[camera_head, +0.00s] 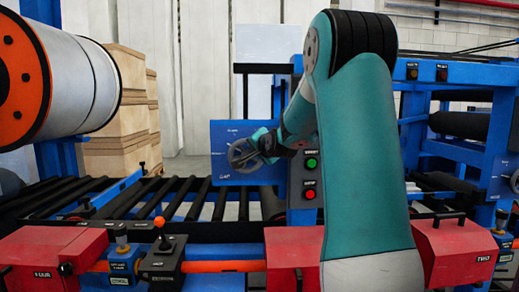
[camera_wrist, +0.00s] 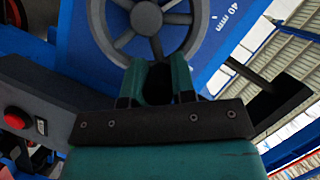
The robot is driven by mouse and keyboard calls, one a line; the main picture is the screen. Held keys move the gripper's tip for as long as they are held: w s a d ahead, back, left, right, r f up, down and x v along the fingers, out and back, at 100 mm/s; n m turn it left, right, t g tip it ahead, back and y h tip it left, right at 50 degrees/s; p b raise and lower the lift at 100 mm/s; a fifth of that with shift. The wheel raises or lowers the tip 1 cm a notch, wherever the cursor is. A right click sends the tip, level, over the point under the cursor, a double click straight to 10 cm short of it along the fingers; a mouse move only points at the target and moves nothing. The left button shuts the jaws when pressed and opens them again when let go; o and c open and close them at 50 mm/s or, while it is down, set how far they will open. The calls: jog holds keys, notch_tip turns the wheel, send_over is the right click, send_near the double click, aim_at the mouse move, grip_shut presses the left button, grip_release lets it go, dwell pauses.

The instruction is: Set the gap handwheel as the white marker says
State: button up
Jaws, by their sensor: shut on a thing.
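The gap handwheel (camera_head: 240,155) is a grey spoked wheel on a blue panel (camera_head: 221,137), left of my arm in the head view. It fills the top of the wrist view (camera_wrist: 152,32), where its rim and spokes show. My gripper (camera_head: 264,143) is at the wheel's right side. In the wrist view its teal fingers (camera_wrist: 162,82) are shut on the near part of the wheel, around a dark piece. White lettering "40 mm" (camera_wrist: 222,14) is on the blue panel beside the wheel.
A control box with a green button (camera_head: 311,163) and a red button (camera_head: 310,194) stands just right of the wheel. A roller conveyor (camera_head: 165,198) runs below. Red clamp blocks (camera_head: 50,262) line the front. A large white roll (camera_head: 85,80) is at upper left.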

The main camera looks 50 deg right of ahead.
jog(key=w+n+g, duration=0.1)
jog(key=n, duration=0.1)
jog(key=a+r+n+g+h, duration=0.1)
jog(key=shift+w+a+r+n, duration=0.1)
jog(key=shift+w+a+n, duration=0.1)
jog(key=shift+w+n, duration=0.2)
grip_shut()
jog(key=o, duration=0.9)
grip_release()
jog(key=p+v, duration=0.3)
jog(key=v, duration=1.4)
jog(key=shift+a+r, duration=0.25)
